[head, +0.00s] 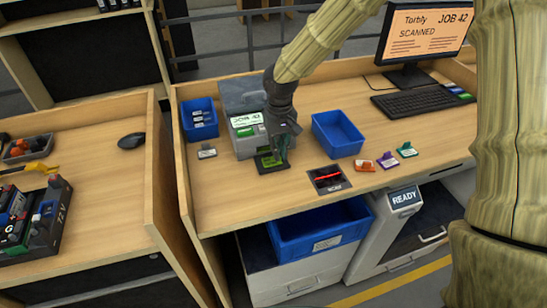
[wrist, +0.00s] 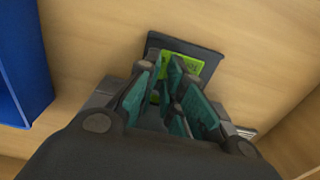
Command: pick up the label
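The label is a yellow-green piece (head: 268,161) on a small dark pad (head: 275,169) in front of the label printer (head: 246,134). In the wrist view the label (wrist: 190,66) shows beyond the fingertips, partly hidden by them, on the dark pad (wrist: 208,53). My gripper (head: 280,154) points down over the pad, close to the label. In the wrist view my gripper (wrist: 168,80) has its teal-padded fingers apart, with a narrow gap between them. I cannot tell whether the fingertips touch the label.
Blue bins stand left (head: 199,119) and right (head: 338,133) of the printer. A scanner plate (head: 328,179) and several coloured tags (head: 387,161) lie to the right. A monitor (head: 424,33) and keyboard (head: 421,101) stand at the back right.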

